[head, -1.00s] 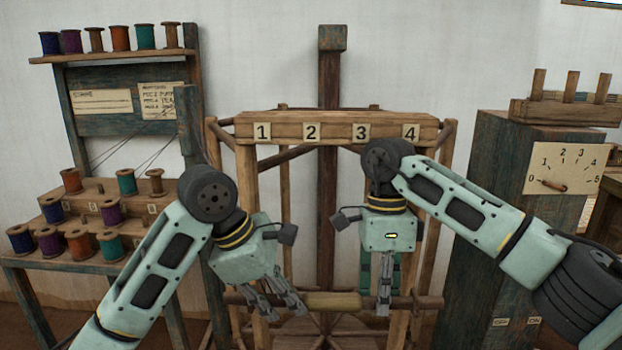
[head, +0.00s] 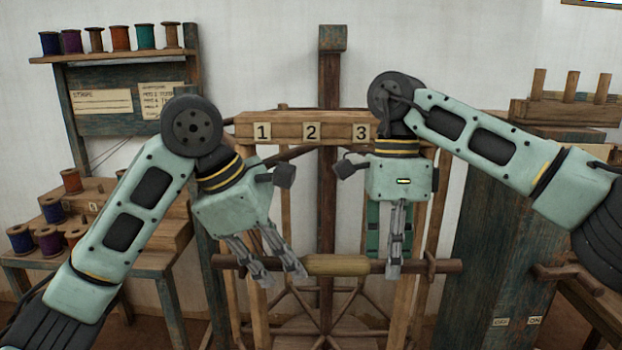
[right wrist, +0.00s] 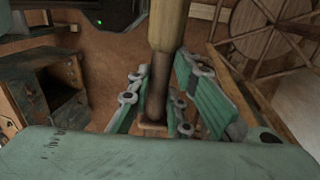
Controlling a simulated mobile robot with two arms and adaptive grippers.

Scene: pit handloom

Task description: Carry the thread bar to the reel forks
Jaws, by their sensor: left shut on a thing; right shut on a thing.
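The thread bar is a dark rod with a pale wound middle (head: 336,264). It lies level across the head view, and its pale part and dark end (right wrist: 158,85) show in the right wrist view. My left gripper (head: 272,274) is shut on it left of the pale part. My right gripper (head: 394,268) is shut on it to the right, with fingers on both sides of the rod. A spoked wooden reel (head: 324,312) stands behind and below the bar. I cannot make out its forks clearly.
A numbered wooden beam (head: 285,130) stands behind my arms. A spool rack (head: 120,56) and stepped spool stand (head: 160,210) are at the left. A dark cabinet (head: 500,240) is at the right, with a peg block (head: 565,112) above it.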

